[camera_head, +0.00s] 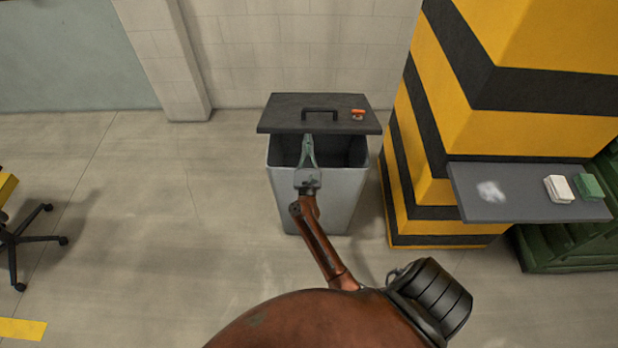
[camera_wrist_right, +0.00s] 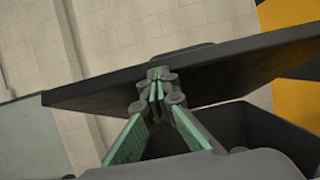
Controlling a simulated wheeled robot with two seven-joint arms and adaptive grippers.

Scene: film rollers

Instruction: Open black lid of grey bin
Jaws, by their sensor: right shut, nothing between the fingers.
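The grey bin (camera_head: 335,195) stands on the floor against the wall, in the middle of the head view. Its black lid (camera_head: 285,115), with a black handle (camera_head: 320,110), is above the rim and toward the wall, so the front of the dark opening shows. My right gripper (camera_head: 307,138) is shut and empty, its fingertips at the lid's front edge. In the right wrist view the fingertips (camera_wrist_right: 157,85) meet the lid's edge (camera_wrist_right: 225,75) from below; the bin's dark inside (camera_wrist_right: 265,135) shows beneath. Exact contact is hard to tell. My left gripper is not in view.
A small orange object (camera_head: 358,114) lies on the lid. A yellow-and-black striped pillar (camera_head: 470,130) stands close on the right, with a grey shelf (camera_head: 515,205) holding white and green blocks. A chair base (camera_head: 35,237) is far left. The floor between is clear.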

